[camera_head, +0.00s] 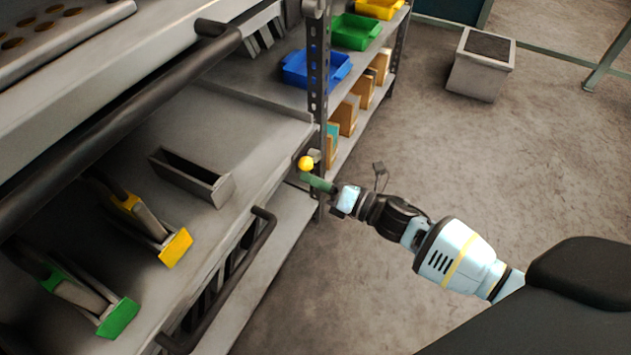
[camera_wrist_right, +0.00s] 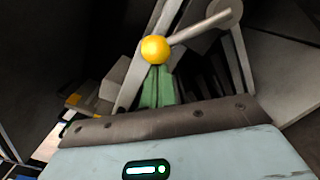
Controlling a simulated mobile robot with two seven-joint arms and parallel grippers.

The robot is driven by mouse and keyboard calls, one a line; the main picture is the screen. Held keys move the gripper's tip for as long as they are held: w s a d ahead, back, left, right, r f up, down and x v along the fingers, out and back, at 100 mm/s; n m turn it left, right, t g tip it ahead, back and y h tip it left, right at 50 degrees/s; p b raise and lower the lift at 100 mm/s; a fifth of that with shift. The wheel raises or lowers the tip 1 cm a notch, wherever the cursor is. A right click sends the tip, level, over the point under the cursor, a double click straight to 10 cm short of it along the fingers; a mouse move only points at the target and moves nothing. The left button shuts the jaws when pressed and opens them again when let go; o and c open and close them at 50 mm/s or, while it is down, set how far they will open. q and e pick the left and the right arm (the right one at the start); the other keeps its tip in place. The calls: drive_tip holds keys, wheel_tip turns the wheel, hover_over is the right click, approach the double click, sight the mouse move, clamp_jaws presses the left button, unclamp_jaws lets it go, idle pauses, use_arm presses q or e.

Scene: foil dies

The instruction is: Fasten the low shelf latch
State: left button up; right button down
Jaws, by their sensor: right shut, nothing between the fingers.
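The latch has a yellow ball knob (camera_head: 306,163) near the shelf post at the corner of the bench. In the right wrist view the knob (camera_wrist_right: 155,49) sits on the end of a pale metal lever (camera_wrist_right: 202,26), which slants up to the right to a round pivot. My right gripper (camera_head: 309,178) has green fingers, shut and empty, with the tips right by the knob. In the wrist view the shut fingers (camera_wrist_right: 157,82) point at the ball, and I cannot tell whether they touch it. My left gripper is not in view.
A perforated post (camera_head: 318,70) stands behind the knob, beside shelves with blue (camera_head: 316,68) and green bins (camera_head: 356,31). A dark bar handle (camera_head: 235,285) runs along the bench front. A grey box (camera_head: 481,64) stands on the floor. Floor right of the shelf is open.

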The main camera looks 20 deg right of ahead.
drive_tip(key=r+m, duration=0.1)
drive_tip(key=m+p, duration=0.1)
drive_tip(key=d+r+m+p, duration=0.1)
drive_tip(key=shift+w+r, duration=0.35)
drive_tip(key=shift+w, duration=0.05)
use_arm(q)
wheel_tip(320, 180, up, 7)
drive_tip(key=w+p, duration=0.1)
drive_tip(key=p, duration=0.2)
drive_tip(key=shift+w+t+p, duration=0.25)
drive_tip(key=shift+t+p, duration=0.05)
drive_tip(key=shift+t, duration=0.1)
use_arm(e)
drive_tip(key=shift+w+d+r+m, duration=0.55)
drive_tip(key=shift+d+m, duration=0.1)
drive_tip(key=shift+m, duration=0.45)
drive_tip(key=shift+w+d+r+m, duration=0.5)
drive_tip(key=shift+d+m, duration=0.15)
drive_tip(key=shift+m, duration=0.45)
drive_tip(key=shift+w+d+r+m, duration=0.55)
drive_tip(key=shift+d+m, duration=0.1)
drive_tip(key=shift+m, duration=0.45)
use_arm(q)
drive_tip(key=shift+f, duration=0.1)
use_arm(e)
drive_tip(key=shift+d, duration=0.1)
